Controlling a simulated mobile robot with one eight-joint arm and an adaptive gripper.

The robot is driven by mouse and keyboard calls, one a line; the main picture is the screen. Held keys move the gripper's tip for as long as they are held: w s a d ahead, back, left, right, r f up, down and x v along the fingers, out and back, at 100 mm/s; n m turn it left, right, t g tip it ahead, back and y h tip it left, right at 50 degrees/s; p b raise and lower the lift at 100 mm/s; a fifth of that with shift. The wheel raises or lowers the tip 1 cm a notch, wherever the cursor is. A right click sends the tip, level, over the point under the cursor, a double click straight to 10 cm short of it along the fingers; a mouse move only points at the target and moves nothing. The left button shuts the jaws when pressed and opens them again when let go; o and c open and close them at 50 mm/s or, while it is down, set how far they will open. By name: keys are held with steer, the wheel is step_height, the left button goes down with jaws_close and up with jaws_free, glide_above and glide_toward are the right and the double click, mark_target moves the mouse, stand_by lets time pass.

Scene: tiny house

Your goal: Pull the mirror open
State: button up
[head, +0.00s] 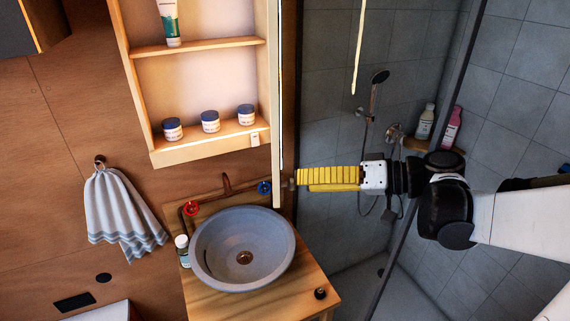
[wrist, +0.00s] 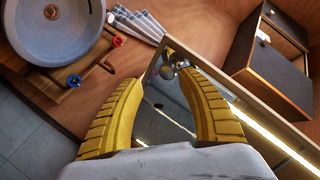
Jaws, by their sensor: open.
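The mirror (head: 278,150) is the door of the wall cabinet (head: 195,95). It stands swung out from the cabinet, seen nearly edge-on in the head view, and the shelves are exposed. In the wrist view its reflective face (wrist: 160,112) shows between and behind my fingers, with a small round metal knob (wrist: 168,70) near its corner. My gripper (head: 299,178) has yellow fingers and is just right of the mirror's lower end. In the wrist view my gripper (wrist: 160,80) is open, its fingertips on either side of the knob; contact is not clear.
Below is a grey round basin (head: 243,250) on a wooden counter (head: 315,290), with red and blue taps. A striped towel (head: 120,215) hangs at left. The tiled shower (head: 330,130) lies right, with a dark frame (head: 425,150) near my arm. Jars stand on the cabinet shelf.

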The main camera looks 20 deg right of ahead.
steer(key=v, duration=1.1)
steer(key=shift+s+d, duration=0.1)
